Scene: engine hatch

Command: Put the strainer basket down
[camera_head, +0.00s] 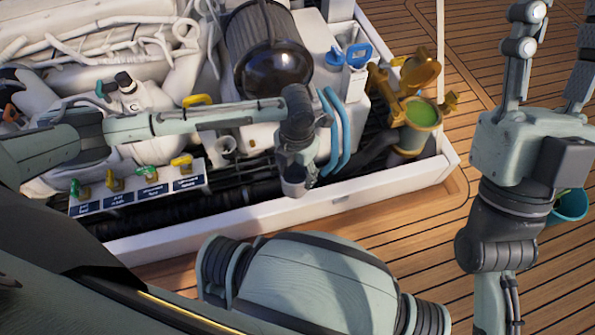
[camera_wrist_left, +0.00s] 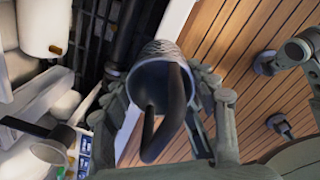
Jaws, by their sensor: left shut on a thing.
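My left gripper (camera_head: 299,160) is over the front edge of the engine hatch, pointing down. In the left wrist view the left gripper (camera_wrist_left: 162,105) is shut on the strainer basket (camera_wrist_left: 143,82), a dark grey cup with a mesh end and a curved handle. In the head view only a small grey part of the basket (camera_head: 293,186) shows below the gripper. My right gripper (camera_head: 556,42) is at the right, over the deck, with its fingers wide apart and nothing between them. The bronze strainer housing (camera_head: 408,137) stands open at the hatch's right end, green inside.
A teal bucket (camera_head: 572,206) stands on the wooden deck, partly hidden by my right arm. A white rim (camera_head: 330,205) borders the hatch. Blue hoses (camera_head: 342,132) and a row of labelled valves (camera_head: 138,190) lie close to my left arm. Bare deck (camera_head: 400,240) lies in front.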

